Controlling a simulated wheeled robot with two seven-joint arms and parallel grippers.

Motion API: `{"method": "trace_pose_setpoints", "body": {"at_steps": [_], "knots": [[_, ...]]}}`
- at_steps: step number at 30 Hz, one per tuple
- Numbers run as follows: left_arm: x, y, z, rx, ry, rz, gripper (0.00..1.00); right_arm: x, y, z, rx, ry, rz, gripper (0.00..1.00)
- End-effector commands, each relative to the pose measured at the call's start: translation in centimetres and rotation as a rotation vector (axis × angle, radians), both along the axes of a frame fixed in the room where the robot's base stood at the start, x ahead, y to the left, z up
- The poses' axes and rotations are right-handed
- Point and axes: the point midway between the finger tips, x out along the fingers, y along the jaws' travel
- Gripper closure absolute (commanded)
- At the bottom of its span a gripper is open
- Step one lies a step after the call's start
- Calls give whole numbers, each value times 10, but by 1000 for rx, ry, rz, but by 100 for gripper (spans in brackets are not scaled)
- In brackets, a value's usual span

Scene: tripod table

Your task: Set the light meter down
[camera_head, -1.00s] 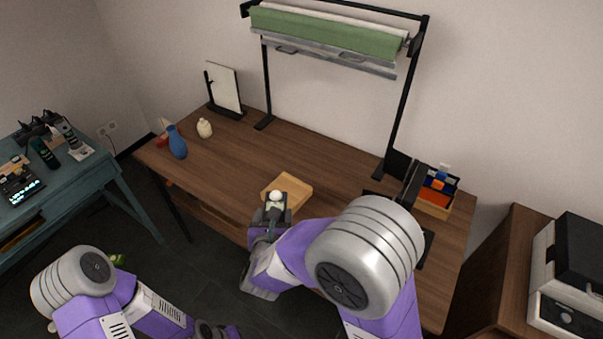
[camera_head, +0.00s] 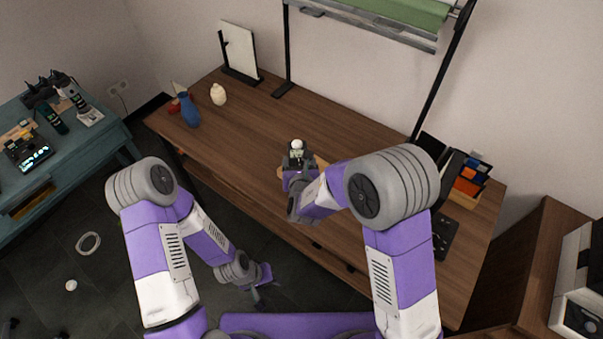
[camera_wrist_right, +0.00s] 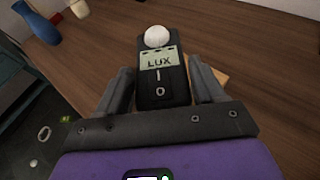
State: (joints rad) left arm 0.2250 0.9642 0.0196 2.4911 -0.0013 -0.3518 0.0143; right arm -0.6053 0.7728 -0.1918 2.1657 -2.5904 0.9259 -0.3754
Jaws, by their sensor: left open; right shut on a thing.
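The light meter (camera_wrist_right: 161,78) is a dark handheld block with a white dome on top and a display reading LUX. My right gripper (camera_wrist_right: 162,88) is shut on its sides. In the head view the meter (camera_head: 296,153) shows at my right gripper (camera_head: 297,166), over the wooden table (camera_head: 245,125). A light wooden tray or board (camera_head: 320,163) is partly hidden behind the gripper and arm. I cannot tell whether the meter touches anything below it. My left gripper (camera_head: 258,290) is open and empty, low over the floor in front of the table.
A blue vase (camera_head: 189,110), a cream jar (camera_head: 218,95) and a framed panel (camera_head: 239,50) stand at the table's left. An organiser (camera_head: 465,183) stands at the right. The table's middle left is clear.

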Motion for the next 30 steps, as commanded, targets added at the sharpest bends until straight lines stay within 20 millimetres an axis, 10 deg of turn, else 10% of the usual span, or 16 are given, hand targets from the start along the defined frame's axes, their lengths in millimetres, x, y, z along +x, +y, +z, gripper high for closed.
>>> {"method": "trace_pose_setpoints", "body": {"at_steps": [15,27,28,30], "knots": [[0,0,-20,0,0,0,57,0,-1,-61,0,-1,-2,67],[0,0,-24,0,0,0,57,0,-1,-64,2,-3,-3,67],[0,0,-23,0,0,0,57,0,-1,-64,1,-2,-3,28],[0,0,-22,0,0,0,57,0,-1,-63,1,-2,-3,17]]}}
